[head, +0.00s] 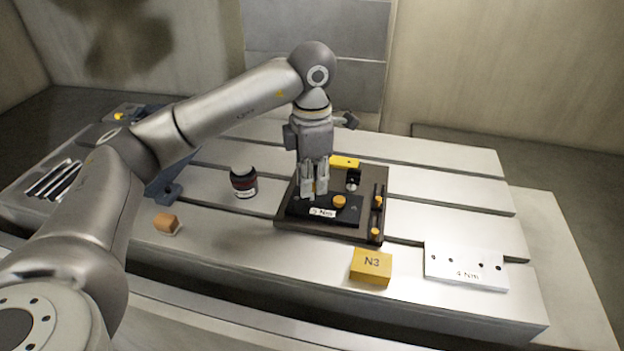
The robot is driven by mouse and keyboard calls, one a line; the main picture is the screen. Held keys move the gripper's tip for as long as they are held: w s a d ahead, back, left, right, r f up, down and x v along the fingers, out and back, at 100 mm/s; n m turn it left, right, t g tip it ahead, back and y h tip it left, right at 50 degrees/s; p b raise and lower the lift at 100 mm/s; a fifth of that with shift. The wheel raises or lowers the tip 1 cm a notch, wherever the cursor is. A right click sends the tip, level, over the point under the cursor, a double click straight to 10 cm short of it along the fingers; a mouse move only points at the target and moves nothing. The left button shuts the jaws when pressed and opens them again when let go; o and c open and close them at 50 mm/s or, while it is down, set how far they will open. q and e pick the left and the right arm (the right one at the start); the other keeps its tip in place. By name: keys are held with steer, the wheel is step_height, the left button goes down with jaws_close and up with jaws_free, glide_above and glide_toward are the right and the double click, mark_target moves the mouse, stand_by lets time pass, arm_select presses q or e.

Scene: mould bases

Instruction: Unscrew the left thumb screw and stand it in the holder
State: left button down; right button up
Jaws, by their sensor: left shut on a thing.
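My left gripper (314,192) points down over the black block marked "5 Nm" (297,207), which sits on a dark base plate (291,225). It is shut on the left thumb screw, an orange-yellow knob (322,186) partly hidden between the fingers. Whether the screw is still in the block cannot be told. Another orange thumb screw (339,201) stands just right of the fingers. A white block marked "4 Nm" (465,271) with several dark holes lies at the right; I cannot tell whether it is the holder. My right gripper is not in view.
Orange knobs (376,232) sit on the plate's right side, and a yellow piece (345,162) behind. A yellow N3 block (371,267) is in front. A dark jar (243,182) and orange-brown block (167,224) stand left.

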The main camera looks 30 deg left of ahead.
arm_select(q)
steer(key=shift+r+p, duration=0.8)
steer(key=shift+r, duration=0.6)
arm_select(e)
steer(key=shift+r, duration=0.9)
